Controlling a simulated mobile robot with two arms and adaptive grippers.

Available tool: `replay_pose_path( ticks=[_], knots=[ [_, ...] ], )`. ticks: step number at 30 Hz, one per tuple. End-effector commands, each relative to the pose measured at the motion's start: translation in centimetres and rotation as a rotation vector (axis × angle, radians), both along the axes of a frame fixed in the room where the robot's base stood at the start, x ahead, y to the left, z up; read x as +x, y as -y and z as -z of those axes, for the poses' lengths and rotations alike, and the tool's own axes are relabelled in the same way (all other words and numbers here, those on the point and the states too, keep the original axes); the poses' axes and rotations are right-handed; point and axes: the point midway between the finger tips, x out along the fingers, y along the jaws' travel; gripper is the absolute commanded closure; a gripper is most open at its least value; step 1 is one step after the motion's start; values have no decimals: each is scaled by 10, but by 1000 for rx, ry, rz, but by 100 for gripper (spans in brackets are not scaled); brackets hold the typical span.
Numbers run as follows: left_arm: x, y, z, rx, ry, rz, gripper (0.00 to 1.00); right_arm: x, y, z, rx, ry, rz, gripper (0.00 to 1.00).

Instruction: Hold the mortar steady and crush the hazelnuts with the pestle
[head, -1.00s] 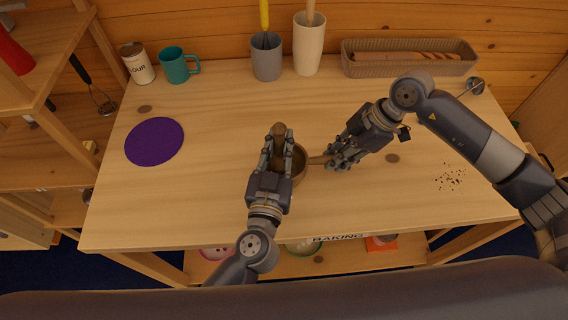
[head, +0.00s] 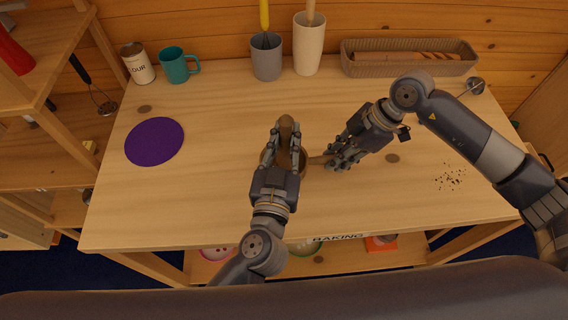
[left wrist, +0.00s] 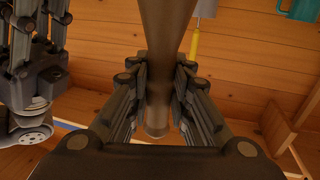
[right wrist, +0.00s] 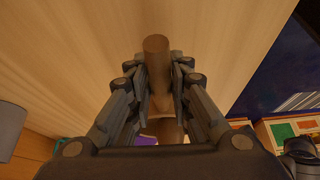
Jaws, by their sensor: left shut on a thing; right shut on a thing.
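The hazelnuts are hidden, and I cannot tell how deep the pestle sits.
A purple round mat (head: 154,141) lies at the left. A flour tin (head: 138,64), teal mug (head: 177,66), grey cup (head: 266,62), white holder (head: 308,48) and long basket (head: 410,62) line the back. Dark crumbs (head: 450,177) lie at the right. The front left is clear.

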Motion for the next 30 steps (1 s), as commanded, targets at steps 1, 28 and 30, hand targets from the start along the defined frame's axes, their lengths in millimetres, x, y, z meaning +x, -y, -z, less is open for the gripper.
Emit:
replay_pose_path(
  ticks=[1,28,30],
  knots=[
    [0,0,1,1,0,0,100,0,0,0,0,0,0,100],
    [6,0,21,-4,3,-2,100,0,0,0,0,0,0,100],
    [9,1,15,-4,2,-1,100,0,0,0,0,0,0,100]
  ],
)
